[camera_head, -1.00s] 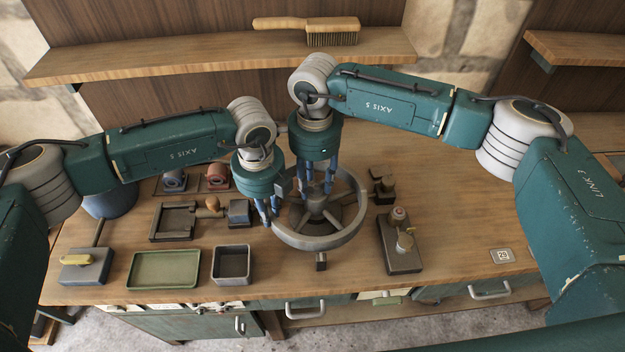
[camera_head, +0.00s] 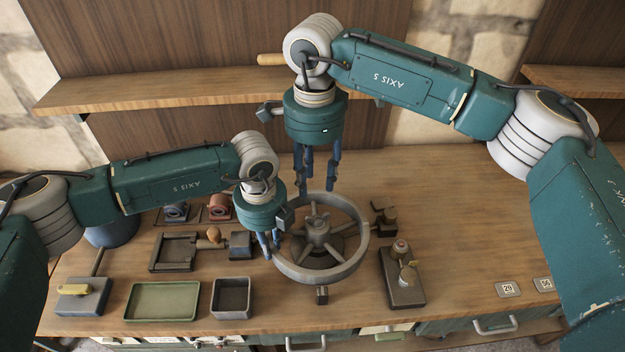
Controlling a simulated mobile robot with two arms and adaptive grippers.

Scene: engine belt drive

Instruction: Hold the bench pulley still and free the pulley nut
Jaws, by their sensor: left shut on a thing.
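The bench pulley (camera_head: 354,262), a grey spoked wheel, lies flat on its mount on the bench. A raised hub (camera_head: 317,228) stands at its centre; the pulley nut there is too small to tell apart clearly. My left gripper (camera_head: 270,248) is shut on the left side of the pulley rim, partly hiding it. My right gripper (camera_head: 318,183) points down above and behind the hub, clear of it. Its fingers are apart and I see nothing between them.
A green tray (camera_head: 163,316) and a dark square bin (camera_head: 232,314) stand at the front left. A block with upright fittings (camera_head: 401,293) stands right of the pulley. Several fixtures stand at the left. The bench's right side is mostly clear. A shelf (camera_head: 180,92) runs behind.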

